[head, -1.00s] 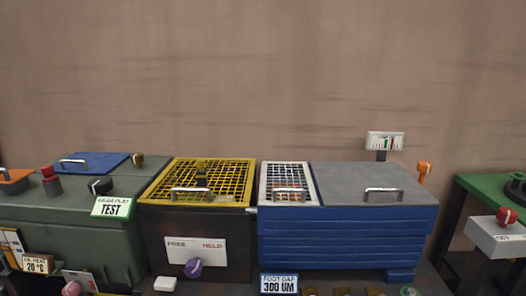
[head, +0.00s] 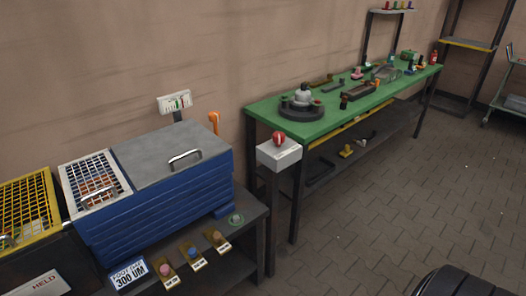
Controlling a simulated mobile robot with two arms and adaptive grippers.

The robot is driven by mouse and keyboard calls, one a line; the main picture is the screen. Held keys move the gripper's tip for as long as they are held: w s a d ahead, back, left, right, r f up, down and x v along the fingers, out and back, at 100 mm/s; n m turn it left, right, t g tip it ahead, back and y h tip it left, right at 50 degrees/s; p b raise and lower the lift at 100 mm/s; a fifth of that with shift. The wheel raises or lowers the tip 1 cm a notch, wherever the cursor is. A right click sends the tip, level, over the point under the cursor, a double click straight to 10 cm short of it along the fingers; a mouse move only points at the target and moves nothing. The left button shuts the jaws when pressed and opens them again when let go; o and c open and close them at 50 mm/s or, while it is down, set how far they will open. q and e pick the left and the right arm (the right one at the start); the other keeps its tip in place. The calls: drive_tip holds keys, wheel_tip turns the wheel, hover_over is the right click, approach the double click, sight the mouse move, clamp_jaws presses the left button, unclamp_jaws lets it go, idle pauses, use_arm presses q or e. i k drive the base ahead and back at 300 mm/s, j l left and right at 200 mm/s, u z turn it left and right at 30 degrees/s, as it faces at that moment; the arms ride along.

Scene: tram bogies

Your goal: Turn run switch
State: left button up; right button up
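No switch in view has a readable "run" label, so I cannot tell for sure which one is the run switch. A red knob with a pale mark (head: 278,139) sits on top of a light grey box (head: 279,155). The box stands on a dark post at the near left end of the green bench. An orange handle (head: 214,122) stands upright behind the blue machine (head: 160,205). Neither of my grippers is in view.
The green bench (head: 262,110) runs to the back right with several small parts on it. A yellow grid-topped box (head: 25,208) stands at left, and a "300 UM" sign (head: 130,275) is in front. The tiled floor (head: 400,190) at right is clear. A dark rounded thing is cut off at bottom right.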

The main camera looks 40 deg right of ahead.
sight(278, 137)
drive_tip(key=z, duration=1.25)
